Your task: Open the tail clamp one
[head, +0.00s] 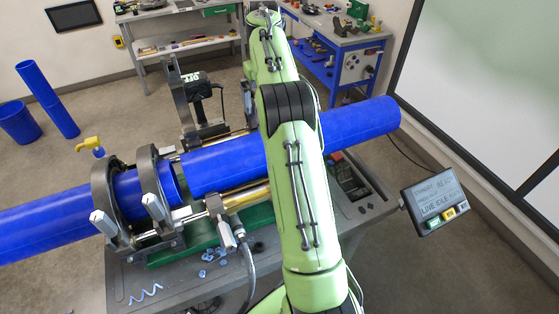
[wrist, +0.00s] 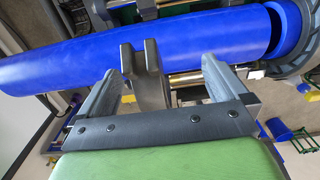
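In the wrist view my gripper (wrist: 160,66) is open, its two grey fingers spread toward the blue pipe (wrist: 200,45). A grey forked clamp part (wrist: 148,72) stands between the fingers, in front of the pipe, with visible gaps to both. I cannot tell for sure that it belongs to tail clamp one. In the head view my green arm crosses the machine and hides my gripper. A dark clamp half (head: 181,98) stands raised behind the right blue pipe (head: 350,125). Another raised part (head: 248,100) shows partly beside my arm.
Two clamp rings (head: 103,200) (head: 152,190) are closed around the left blue pipe (head: 45,222). A yellow-handled part (head: 91,145) sits near them. A screen (head: 435,198) stands at the cart's right. Blue shavings (head: 215,254) lie on the cart (head: 185,281).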

